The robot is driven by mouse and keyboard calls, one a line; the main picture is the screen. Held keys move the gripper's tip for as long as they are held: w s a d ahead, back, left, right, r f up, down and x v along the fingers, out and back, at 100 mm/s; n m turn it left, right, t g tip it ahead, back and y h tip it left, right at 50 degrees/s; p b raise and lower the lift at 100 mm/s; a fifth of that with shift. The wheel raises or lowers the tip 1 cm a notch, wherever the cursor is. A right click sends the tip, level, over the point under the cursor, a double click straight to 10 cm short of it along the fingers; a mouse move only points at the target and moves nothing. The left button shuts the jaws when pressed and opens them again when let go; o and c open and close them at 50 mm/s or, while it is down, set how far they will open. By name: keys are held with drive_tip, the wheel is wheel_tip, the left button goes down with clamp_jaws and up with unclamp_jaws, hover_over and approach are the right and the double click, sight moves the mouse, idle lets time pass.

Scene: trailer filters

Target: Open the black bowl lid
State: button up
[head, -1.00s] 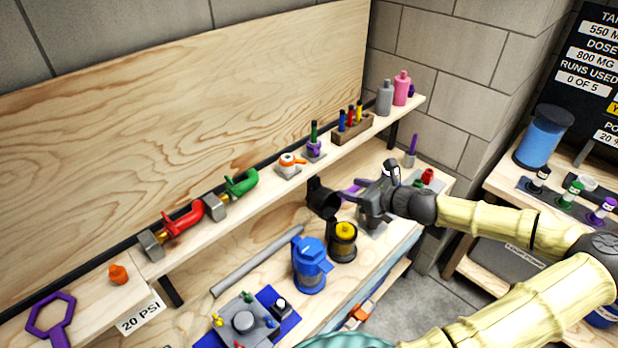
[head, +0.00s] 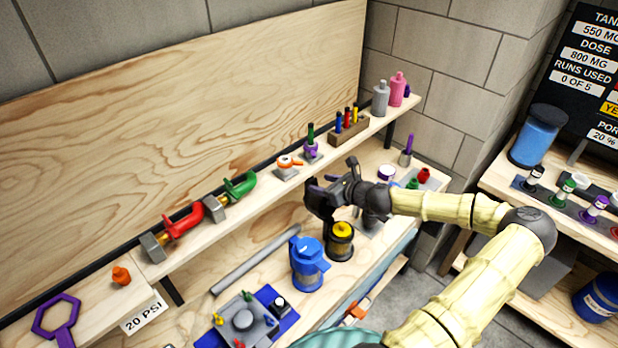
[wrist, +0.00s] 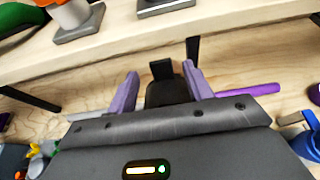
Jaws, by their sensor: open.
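A blue lidded canister (head: 308,265) stands in front left, near a grey pipe (head: 254,262). The shelf (head: 236,208) above carries clamps, bottles and small tools. A purple rod (wrist: 248,90) lies right of the fingers in the wrist view. A grey fixture (head: 243,320) sits at the front.

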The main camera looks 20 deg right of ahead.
sight(313, 181)
drive_tip(key=p+x, duration=0.1)
drive_tip(key=x, duration=0.6)
drive_tip(key=shift+s, duration=0.1)
clamp_jaws()
